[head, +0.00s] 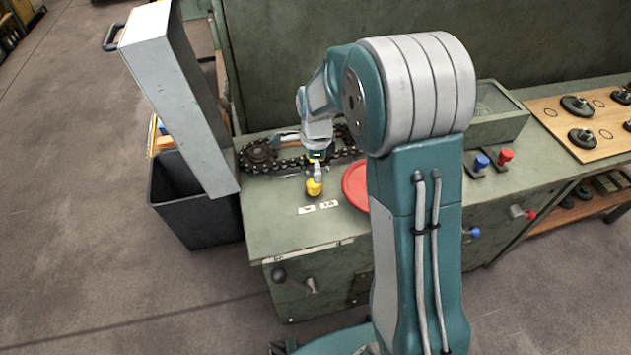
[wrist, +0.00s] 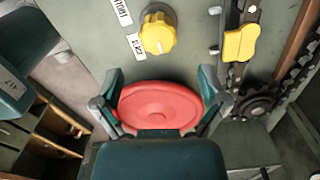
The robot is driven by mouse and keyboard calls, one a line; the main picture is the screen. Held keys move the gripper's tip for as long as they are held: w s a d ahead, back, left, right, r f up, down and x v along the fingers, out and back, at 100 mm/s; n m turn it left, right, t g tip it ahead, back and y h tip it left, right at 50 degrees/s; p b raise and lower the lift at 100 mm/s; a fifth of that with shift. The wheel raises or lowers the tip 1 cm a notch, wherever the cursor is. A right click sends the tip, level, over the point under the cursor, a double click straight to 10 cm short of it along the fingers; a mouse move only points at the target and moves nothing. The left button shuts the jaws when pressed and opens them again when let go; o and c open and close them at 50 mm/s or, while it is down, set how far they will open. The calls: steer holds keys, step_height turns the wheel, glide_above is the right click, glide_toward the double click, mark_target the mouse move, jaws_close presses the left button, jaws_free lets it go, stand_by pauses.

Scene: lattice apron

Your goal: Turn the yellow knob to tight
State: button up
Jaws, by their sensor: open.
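The round yellow knob (wrist: 158,33) sits on the green bench top, ahead of my fingers in the wrist view. It also shows in the head view (head: 314,188), near the bench's front left. Two white labels lie beside it: one seems to read TIGHT (wrist: 122,11), the other (wrist: 137,46) is too blurred to read surely. A pale mark shows on the knob's lower edge; its exact direction is hard to tell. My gripper (wrist: 160,100) is open and empty, its fingers apart on either side of the red disc (wrist: 160,107) in the picture, not around the knob.
A dark chain on sprockets (head: 295,155) runs behind the knob. A yellow piece (wrist: 240,42) sits at the chain in the wrist view. A grey panel (head: 175,100) and dark bin (head: 195,205) stand left. Blue and red handles (head: 482,162) are at right.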

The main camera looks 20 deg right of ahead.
mark_target(313, 182)
steer(key=f, duration=0.3)
steer(key=a+f, duration=0.1)
steer(key=f, duration=0.1)
steer(key=shift+f, duration=0.25)
steer(key=shift+d+f, duration=0.1)
steer(key=shift+f, duration=0.25)
steer(key=shift+d, duration=0.2)
steer(key=shift+a, duration=0.1)
steer(key=c, duration=1.1)
